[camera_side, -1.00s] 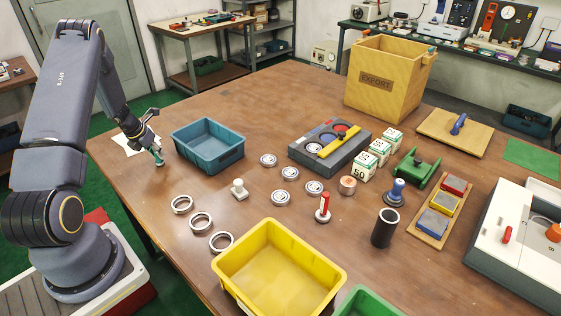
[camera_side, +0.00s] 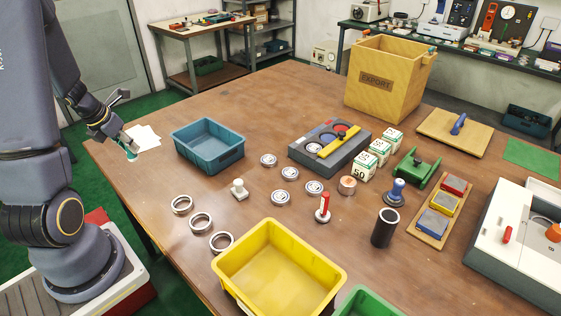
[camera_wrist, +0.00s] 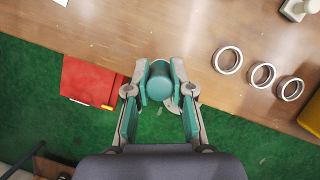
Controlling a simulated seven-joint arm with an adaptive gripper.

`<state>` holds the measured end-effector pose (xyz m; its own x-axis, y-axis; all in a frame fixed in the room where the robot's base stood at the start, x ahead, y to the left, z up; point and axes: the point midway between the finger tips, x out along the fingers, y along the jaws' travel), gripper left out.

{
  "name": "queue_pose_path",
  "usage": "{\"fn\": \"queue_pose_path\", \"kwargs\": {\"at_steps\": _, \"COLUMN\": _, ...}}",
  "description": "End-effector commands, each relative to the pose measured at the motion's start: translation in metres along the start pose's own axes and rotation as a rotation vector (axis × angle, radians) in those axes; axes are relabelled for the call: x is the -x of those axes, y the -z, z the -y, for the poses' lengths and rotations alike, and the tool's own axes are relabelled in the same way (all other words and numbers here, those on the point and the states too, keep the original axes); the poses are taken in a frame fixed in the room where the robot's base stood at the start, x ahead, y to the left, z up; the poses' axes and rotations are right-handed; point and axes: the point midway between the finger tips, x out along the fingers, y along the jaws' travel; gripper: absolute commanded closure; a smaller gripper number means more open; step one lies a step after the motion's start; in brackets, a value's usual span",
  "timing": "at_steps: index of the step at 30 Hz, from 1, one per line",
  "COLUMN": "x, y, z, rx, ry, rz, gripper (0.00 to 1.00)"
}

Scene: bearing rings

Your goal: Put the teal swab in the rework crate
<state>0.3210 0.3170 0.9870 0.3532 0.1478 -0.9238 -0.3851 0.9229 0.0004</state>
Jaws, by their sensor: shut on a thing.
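My gripper (camera_side: 124,141) is at the left edge of the table, in front of the white paper. It is shut on the teal swab (camera_wrist: 160,80), whose round teal end shows between the fingers in the wrist view. In the side view the swab is a small teal piece (camera_side: 130,154) hanging below the fingers, apart from any crate. A blue crate (camera_side: 208,151) stands to the right of my gripper and looks empty. A yellow crate (camera_side: 279,270) at the front and a green one (camera_side: 366,302) partly cut off are also there. I see no rework label on them.
Three metal rings (camera_side: 200,222) and a pale stamp-like piece (camera_side: 238,190) lie between the blue and yellow crates. A grey fixture (camera_side: 330,147) and an EXPORT box (camera_side: 385,85) stand further right. In the wrist view, green floor lies beyond the table edge.

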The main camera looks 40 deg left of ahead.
Motion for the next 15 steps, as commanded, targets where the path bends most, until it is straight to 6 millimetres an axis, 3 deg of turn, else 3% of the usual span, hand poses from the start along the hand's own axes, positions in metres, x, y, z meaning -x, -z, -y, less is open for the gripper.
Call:
{"fn": "queue_pose_path", "kwargs": {"at_steps": 9, "x": 0.044, "y": -0.018, "z": 0.001, "rx": -0.003, "ry": -0.001, "rz": 0.005, "gripper": 1.0}}
{"fn": "queue_pose_path", "kwargs": {"at_steps": 15, "x": 0.034, "y": -0.033, "z": 0.039, "rx": -0.108, "ry": 0.052, "rz": -0.001, "gripper": 1.0}}
